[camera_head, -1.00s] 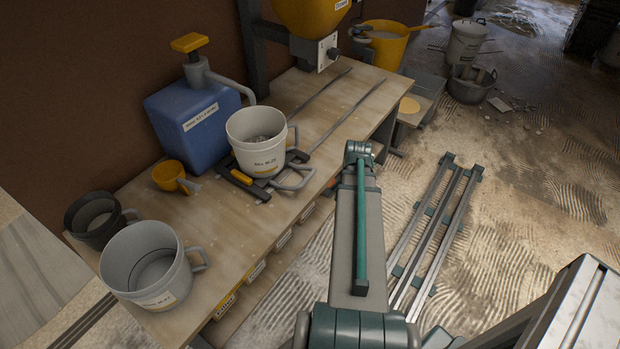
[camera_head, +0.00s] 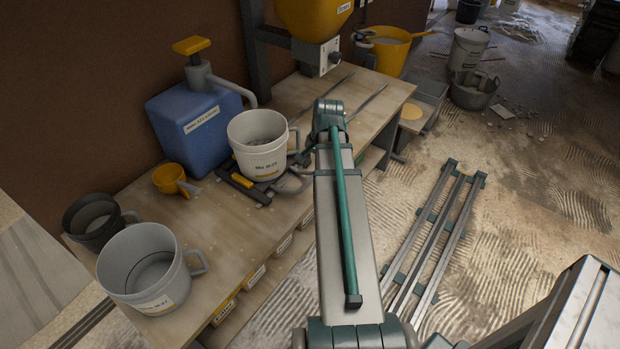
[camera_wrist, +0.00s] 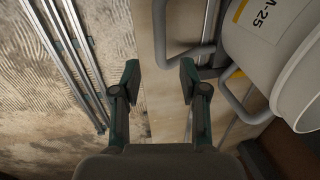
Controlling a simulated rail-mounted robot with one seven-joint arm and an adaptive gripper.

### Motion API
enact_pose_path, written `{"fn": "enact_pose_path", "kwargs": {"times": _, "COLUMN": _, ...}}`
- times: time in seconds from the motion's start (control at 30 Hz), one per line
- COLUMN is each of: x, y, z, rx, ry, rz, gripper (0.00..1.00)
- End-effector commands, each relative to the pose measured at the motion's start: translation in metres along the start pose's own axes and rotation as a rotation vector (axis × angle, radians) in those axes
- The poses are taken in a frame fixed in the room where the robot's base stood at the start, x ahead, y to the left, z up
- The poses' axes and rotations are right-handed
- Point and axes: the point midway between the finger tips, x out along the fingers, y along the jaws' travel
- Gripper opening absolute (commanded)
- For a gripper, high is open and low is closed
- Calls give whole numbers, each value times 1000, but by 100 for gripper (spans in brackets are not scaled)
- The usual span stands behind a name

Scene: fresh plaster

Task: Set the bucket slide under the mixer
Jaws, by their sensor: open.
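The bucket slide (camera_head: 240,181) is a dark frame with yellow pads on the bench, short of the mixer. A white bucket (camera_head: 256,158) stands upright on it. Its grey loop handle (camera_head: 296,187) points toward the bench's front edge; in the wrist view the grey loop handle (camera_wrist: 163,48) lies just beyond my fingers. The mixer (camera_head: 312,18), a yellow hopper with a grey outlet box, hangs over the far end of the bench. My gripper (camera_wrist: 160,82) is open and empty, apart from the handle. In the head view my arm mostly hides it.
Two thin rails (camera_head: 319,98) run along the bench toward the mixer. A blue canister (camera_head: 196,128), yellow scoop (camera_head: 171,179), dark mug-like pail (camera_head: 93,219) and grey bucket (camera_head: 147,266) stand nearby. A metal rail frame (camera_head: 438,235) lies on the floor.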

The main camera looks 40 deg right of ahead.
Motion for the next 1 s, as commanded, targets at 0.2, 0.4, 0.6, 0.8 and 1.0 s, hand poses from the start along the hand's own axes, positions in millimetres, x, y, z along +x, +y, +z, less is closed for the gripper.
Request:
{"fn": "enact_pose_path", "kwargs": {"times": 0.2, "x": 36, "y": 0, "z": 0, "rx": 0, "ry": -2, "rz": 2, "gripper": 43}}
{"fn": "enact_pose_path", "kwargs": {"times": 0.4, "x": 60, "y": 0, "z": 0, "rx": 0, "ry": -1, "rz": 1, "gripper": 43}}
{"fn": "enact_pose_path", "kwargs": {"times": 0.6, "x": 71, "y": 0, "z": 0, "rx": 0, "ry": 0, "rz": 1, "gripper": 43}}
{"fn": "enact_pose_path", "kwargs": {"times": 0.8, "x": 73, "y": 0, "z": 0, "rx": 0, "ry": 1, "rz": 0, "gripper": 43}}
{"fn": "enact_pose_path", "kwargs": {"times": 1.0, "x": 73, "y": 0, "z": 0, "rx": 0, "ry": 1, "rz": 0, "gripper": 28}}
